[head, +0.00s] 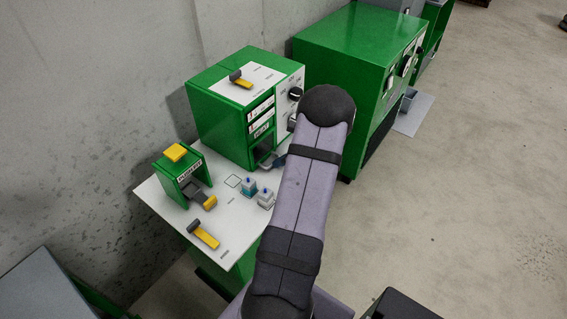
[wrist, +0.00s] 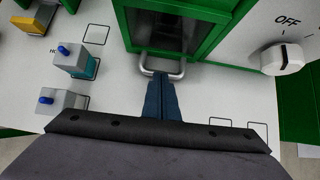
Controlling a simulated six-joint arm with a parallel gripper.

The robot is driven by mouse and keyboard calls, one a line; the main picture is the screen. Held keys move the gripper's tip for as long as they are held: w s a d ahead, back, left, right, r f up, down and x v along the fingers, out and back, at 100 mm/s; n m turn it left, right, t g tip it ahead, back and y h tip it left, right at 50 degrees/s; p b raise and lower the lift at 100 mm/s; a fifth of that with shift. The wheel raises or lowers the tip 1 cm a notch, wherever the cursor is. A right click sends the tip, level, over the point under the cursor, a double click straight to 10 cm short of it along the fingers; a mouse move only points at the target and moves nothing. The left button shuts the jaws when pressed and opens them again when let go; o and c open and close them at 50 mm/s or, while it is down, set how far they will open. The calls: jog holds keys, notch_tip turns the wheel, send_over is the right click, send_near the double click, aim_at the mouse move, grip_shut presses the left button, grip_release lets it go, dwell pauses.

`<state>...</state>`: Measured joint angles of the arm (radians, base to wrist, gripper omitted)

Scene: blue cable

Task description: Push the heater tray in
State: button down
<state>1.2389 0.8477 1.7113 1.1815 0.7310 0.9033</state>
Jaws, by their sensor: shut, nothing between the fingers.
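The heater is a green box (head: 222,122) with a white front panel on the white-topped bench. In the wrist view, its dark recess (wrist: 160,32) has a green frame, and the tray's silver U-shaped handle (wrist: 146,64) is at the front of that recess. My gripper (wrist: 159,76) is shut and empty, its dark blue fingertips at the middle of the handle, seemingly touching it; exact contact is unclear. In the head view, my gripper (head: 279,160) is low before the heater's front, partly hidden by my arm. How far the tray sticks out is hard to tell.
A small green press-like unit (head: 183,178) with yellow parts and a yellow-handled piece (head: 204,236) are further left. A knob marked OFF (wrist: 281,59) is to the right. A larger green cabinet (head: 350,65) stands behind.

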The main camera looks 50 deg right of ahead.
jog(key=shift+s+r, duration=0.15)
jog(key=shift+s, duration=0.4)
jog(key=s, duration=0.1)
jog(key=s+p, duration=0.1)
jog(key=shift+s+r, duration=0.4)
jog(key=b+v, duration=0.2)
jog(key=v, duration=0.7)
jog(key=shift+s+r, duration=0.3)
